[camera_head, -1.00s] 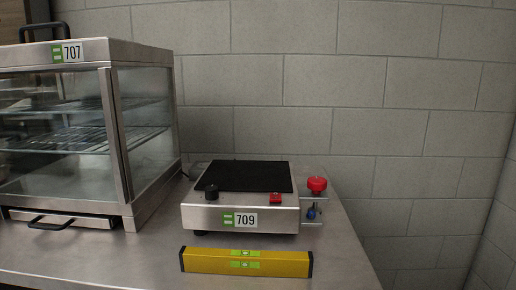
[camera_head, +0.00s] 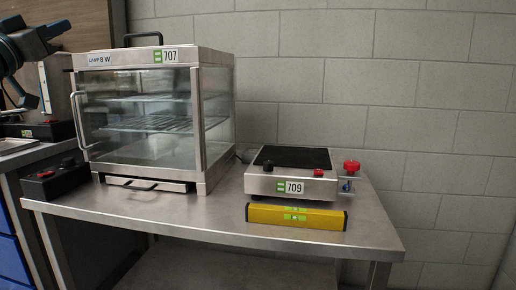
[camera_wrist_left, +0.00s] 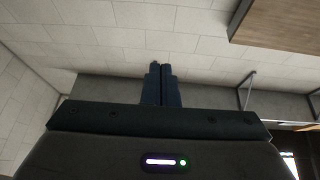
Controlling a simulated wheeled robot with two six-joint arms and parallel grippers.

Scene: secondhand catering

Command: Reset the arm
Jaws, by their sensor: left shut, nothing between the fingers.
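My left gripper (camera_head: 58,31) is raised at the upper left of the head view, in front of the wall and left of the glass cabinet, with part of my dark arm beside it. In the left wrist view its two dark fingers (camera_wrist_left: 161,72) are together, shut and empty, seen against the pale block wall. They touch no object there. My right gripper is not in view.
A steel table (camera_head: 230,224) holds a glass cabinet (camera_head: 152,115) labelled 707, a hot plate (camera_head: 290,172) labelled 709 and a yellow spirit level (camera_head: 296,217). A black box with a red knob (camera_head: 54,180) sits at the table's left end.

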